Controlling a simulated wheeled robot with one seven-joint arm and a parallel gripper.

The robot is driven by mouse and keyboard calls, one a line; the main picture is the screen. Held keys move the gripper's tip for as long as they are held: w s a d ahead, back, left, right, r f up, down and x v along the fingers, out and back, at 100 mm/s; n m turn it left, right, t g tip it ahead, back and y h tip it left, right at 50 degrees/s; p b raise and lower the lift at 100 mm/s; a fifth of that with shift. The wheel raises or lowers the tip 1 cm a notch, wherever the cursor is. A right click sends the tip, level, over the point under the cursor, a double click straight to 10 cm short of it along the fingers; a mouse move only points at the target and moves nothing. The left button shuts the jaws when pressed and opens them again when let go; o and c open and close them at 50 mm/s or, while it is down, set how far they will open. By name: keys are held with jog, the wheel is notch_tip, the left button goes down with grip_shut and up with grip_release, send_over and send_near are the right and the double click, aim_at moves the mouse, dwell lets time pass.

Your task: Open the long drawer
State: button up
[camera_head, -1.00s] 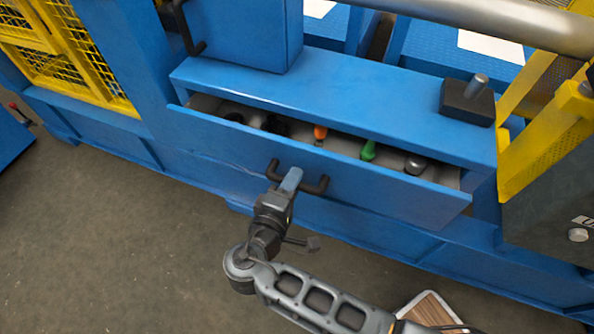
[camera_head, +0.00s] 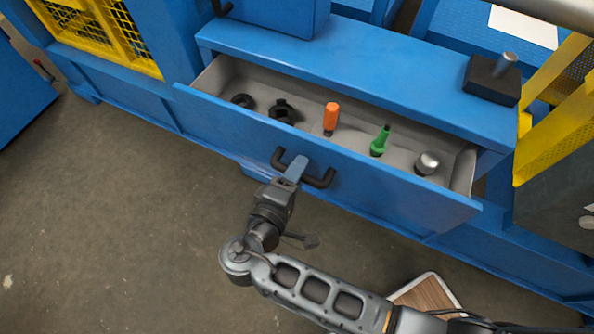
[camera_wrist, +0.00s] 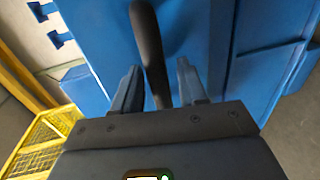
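The long blue drawer (camera_head: 380,188) is pulled partway out of the blue bench, so much of its grey interior shows in the head view. A dark U-shaped handle (camera_head: 319,181) sits on its front; the handle also shows in the wrist view (camera_wrist: 148,40). My gripper (camera_head: 296,168) is at this handle. In the wrist view my gripper (camera_wrist: 160,80) has its two blue fingers apart, one on each side of the handle bar, with narrow gaps visible beside it. Whether a finger touches the bar is hard to tell.
Inside the drawer are dark rings (camera_head: 283,110), an orange-handled tool (camera_head: 331,117), a green tool (camera_head: 380,140) and a metal knob (camera_head: 427,162). A black block with a lever (camera_head: 492,82) stands on the bench top. Open floor (camera_head: 120,220) lies in front.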

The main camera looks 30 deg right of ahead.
jog(key=v, duration=0.7)
jog(key=shift+s+a+p, duration=0.25)
jog(key=shift+a+p, duration=0.05)
dwell(0.5)
